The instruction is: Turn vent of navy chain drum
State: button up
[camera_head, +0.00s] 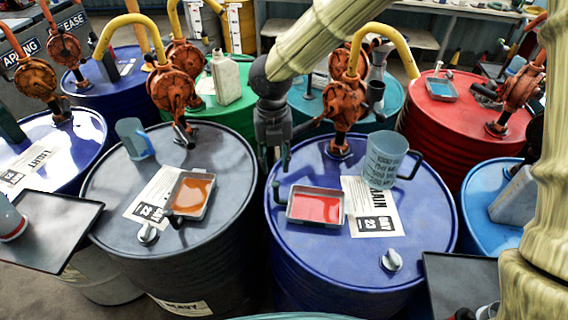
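The navy drum (290,253) stands at the centre right, its lid facing up. A label (376,203) with large print partly reading "AIN" lies on the lid. A pale vent knob (392,260) sits near the front edge of this lid. My gripper (274,164) hangs pointing down near the drum's back left rim, well away from the vent. Its two fingers look apart, with nothing seen between them.
On the navy lid stand a tray of red liquid (316,207), a clear jug (384,160) and an orange pump (344,104) with a yellow pipe. A grey drum (100,172) with its own vent knob (147,233) stands left. A dark tray (458,284) lies right of the vent.

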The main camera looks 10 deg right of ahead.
aim_at(394, 262)
jog(key=z, duration=0.95)
